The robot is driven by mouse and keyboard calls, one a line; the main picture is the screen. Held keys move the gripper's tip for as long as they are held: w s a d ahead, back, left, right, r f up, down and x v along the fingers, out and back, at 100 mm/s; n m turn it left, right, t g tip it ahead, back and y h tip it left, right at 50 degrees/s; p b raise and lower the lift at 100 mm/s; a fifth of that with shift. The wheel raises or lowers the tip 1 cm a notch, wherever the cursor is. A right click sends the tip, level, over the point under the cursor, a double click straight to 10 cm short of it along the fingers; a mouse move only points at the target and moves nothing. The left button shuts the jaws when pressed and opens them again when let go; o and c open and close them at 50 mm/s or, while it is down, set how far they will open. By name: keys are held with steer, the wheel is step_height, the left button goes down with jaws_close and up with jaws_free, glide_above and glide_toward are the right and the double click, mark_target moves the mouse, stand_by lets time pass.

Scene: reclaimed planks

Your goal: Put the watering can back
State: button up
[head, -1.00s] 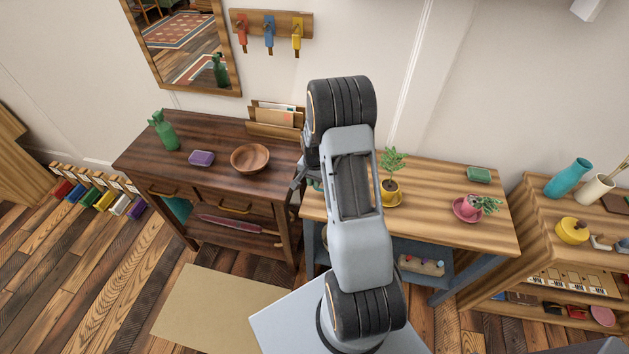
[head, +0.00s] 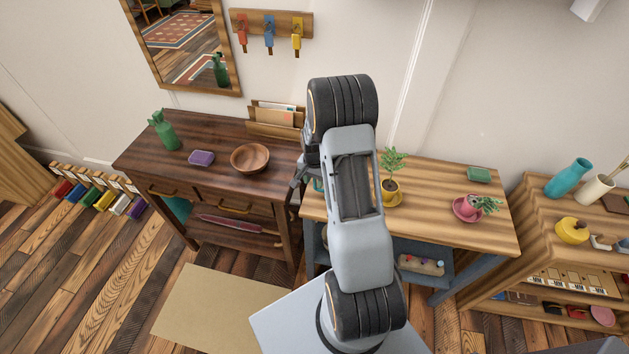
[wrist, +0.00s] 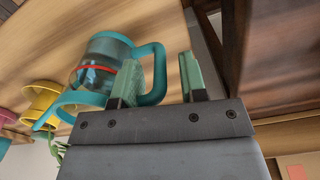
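The watering can (wrist: 97,75) shows in the wrist view, with a teal rim and handle, a clear body and a red band. It stands on the light wooden table (head: 440,217) near the left edge. In the head view only a teal sliver (head: 318,185) shows beside my arm; the rest is hidden. My gripper (wrist: 160,78) has its two green fingers spread apart. The can's handle loop lies between them in the wrist view, with a gap to the right finger. I cannot tell whether the left finger touches the can. In the head view my gripper (head: 298,183) is mostly covered by my arm.
A yellow potted plant (head: 391,187) and a pink pot on its side on a saucer (head: 468,207) share the light table. The dark table (head: 225,145) to the left holds a green spray bottle (head: 163,132), a purple block (head: 201,158) and a wooden bowl (head: 250,158).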

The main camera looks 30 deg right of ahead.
step_height(320, 180, up, 11)
steer(key=shift+f, duration=0.1)
steer(key=s+a+r+n+t, duration=0.2)
steer(key=s+a+r+n, duration=0.4)
steer(key=a+r, duration=0.45)
steer(key=s+a+r+n+t, duration=0.1)
steer(key=s+a+n, duration=0.1)
steer(key=s, duration=0.3)
steer(key=s+a+r+n+t, duration=0.1)
steer(key=s+a+r+n, duration=0.1)
steer(key=s, duration=0.4)
steer(key=shift+a+r+n, duration=0.25)
steer(key=shift+a+n, duration=0.25)
steer(key=shift+n, duration=0.1)
steer(key=shift+s, duration=0.1)
